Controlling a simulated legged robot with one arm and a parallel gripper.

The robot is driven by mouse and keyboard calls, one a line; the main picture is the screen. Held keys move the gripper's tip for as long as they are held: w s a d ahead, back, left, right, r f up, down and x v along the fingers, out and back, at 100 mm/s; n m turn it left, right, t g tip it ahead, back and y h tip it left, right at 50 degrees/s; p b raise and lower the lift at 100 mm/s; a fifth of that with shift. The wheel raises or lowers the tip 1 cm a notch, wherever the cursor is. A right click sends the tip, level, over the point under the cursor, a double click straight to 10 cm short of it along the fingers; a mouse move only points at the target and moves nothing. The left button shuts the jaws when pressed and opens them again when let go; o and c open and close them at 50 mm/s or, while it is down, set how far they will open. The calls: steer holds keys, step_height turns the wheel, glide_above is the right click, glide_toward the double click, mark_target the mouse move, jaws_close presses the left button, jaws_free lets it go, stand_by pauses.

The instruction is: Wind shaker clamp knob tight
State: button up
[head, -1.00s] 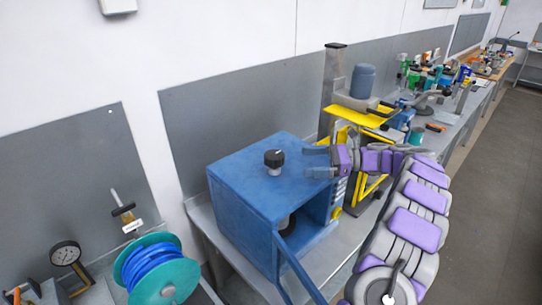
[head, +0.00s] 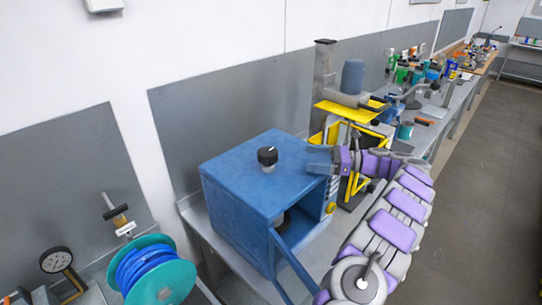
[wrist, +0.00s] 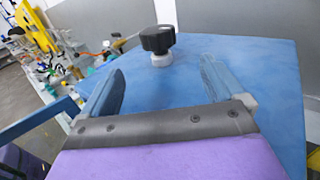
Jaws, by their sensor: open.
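The clamp knob (head: 267,157) is black with a pale stem and stands upright on top of the blue shaker box (head: 235,190). In the wrist view the knob (wrist: 157,40) is ahead of my fingers, near the middle of the gap between them. My gripper (head: 314,159) is to the right of the knob, low over the box top, with its fingers pointing at it. The fingers (wrist: 168,88) are wide apart with nothing between them, and the knob is beyond their tips, not touched. The box front is open, with a dark round part inside.
A yellow-framed machine (head: 350,115) stands close behind my gripper. A spool of blue hose (head: 150,270) and a dial gauge (head: 57,260) are at the lower left. The blue door (head: 295,265) sticks out in front. The box top around the knob is clear.

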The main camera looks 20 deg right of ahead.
mark_target(268, 154)
steer(key=b+x, duration=0.1)
steer(key=x, duration=1.3)
steer(key=shift+a+r+b, duration=0.1)
steer(key=shift+a+b, duration=0.05)
steer(key=shift+b, duration=0.2)
steer(key=shift+w+a, duration=0.1)
steer(key=shift+a, duration=0.45)
steer(key=shift+d, duration=0.45)
steer(key=c, duration=0.4)
steer(key=shift+a+r, duration=0.1)
steer(key=shift+r, duration=0.05)
steer(key=c, duration=0.6)
